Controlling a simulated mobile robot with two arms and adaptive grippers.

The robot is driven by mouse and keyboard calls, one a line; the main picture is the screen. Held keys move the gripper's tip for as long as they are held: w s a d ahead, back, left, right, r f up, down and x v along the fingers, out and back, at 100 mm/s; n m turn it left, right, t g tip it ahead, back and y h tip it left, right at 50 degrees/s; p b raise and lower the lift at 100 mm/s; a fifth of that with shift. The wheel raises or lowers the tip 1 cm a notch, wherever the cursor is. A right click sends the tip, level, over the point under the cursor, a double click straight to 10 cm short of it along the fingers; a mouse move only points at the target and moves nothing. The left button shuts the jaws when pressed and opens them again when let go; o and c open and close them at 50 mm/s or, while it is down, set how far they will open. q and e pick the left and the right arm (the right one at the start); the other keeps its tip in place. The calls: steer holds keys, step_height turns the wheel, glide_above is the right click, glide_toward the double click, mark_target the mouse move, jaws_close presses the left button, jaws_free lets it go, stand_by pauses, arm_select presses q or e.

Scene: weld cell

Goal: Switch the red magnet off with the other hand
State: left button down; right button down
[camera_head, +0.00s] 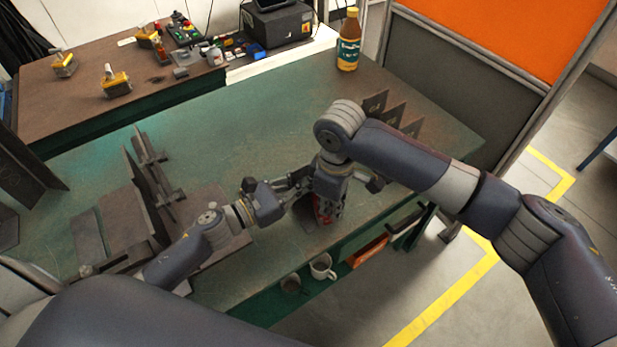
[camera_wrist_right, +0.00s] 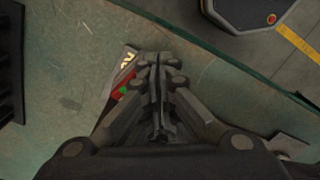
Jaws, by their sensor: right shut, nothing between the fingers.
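The red magnet (camera_head: 325,211) stands near the front edge of the green worktable, mostly hidden behind my right gripper (camera_head: 328,190). In the right wrist view part of its red body (camera_wrist_right: 121,84) shows with a green spot and a light-lettered dark face, to the left of and below the closed fingers (camera_wrist_right: 156,68). My right gripper is shut and empty, pointing down over the magnet; contact cannot be told. My left gripper (camera_head: 299,183) reaches in from the left, close beside the magnet and my right gripper. Its fingertips are partly hidden, and its opening is unclear.
Dark steel plates and a fixture (camera_head: 150,185) stand on the table's left. Notched plates (camera_head: 388,115) and a bottle (camera_head: 349,42) stand towards the back right. A mug (camera_head: 322,267) is below the front edge. The table's middle is clear.

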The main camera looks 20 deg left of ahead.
steer(key=shift+s+a, duration=0.2)
steer(key=shift+a, duration=0.2)
stand_by(1.1)
steer(key=shift+s+a, duration=0.15)
steer(key=shift+a, duration=0.6)
stand_by(0.7)
steer(key=shift+w+a, duration=0.25)
steer(key=shift+a, duration=0.25)
steer(key=shift+w+a, duration=0.2)
steer(key=shift+a, duration=0.3)
stand_by(1.7)
steer(key=shift+s+d, duration=0.1)
steer(key=shift+s+d+r, duration=0.1)
steer(key=shift+s+d, duration=0.1)
step_height(320, 180, up, 7)
stand_by(0.9)
stand_by(0.7)
